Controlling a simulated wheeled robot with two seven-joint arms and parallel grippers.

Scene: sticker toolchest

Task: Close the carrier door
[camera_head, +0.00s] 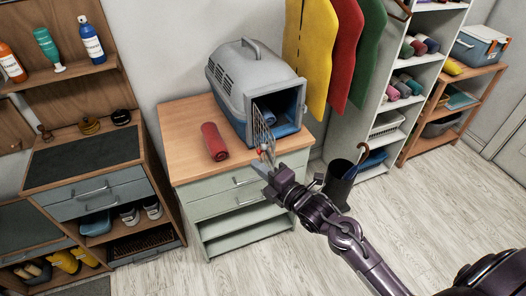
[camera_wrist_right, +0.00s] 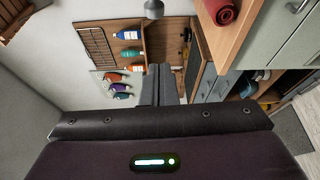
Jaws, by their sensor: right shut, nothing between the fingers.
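The grey pet carrier (camera_head: 244,88) stands on a wooden-topped drawer cabinet. Its front opening faces right and towards me, and a blue item (camera_head: 268,114) shows inside. The wire carrier door (camera_head: 262,130) stands open, swung out from the left side of the opening. My right gripper (camera_head: 262,169) is shut and empty, just below and in front of the door's free edge; I cannot tell whether they touch. In the right wrist view its fingers (camera_wrist_right: 160,84) are together, with nothing between them. My left gripper is not in view.
A red roll (camera_head: 214,142) lies left of the carrier; it also shows in the right wrist view (camera_wrist_right: 222,12). Yellow, red and green garments (camera_head: 310,55) hang behind the carrier. A black umbrella bin (camera_head: 340,182) stands right of the cabinet (camera_head: 228,200). The floor in front is clear.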

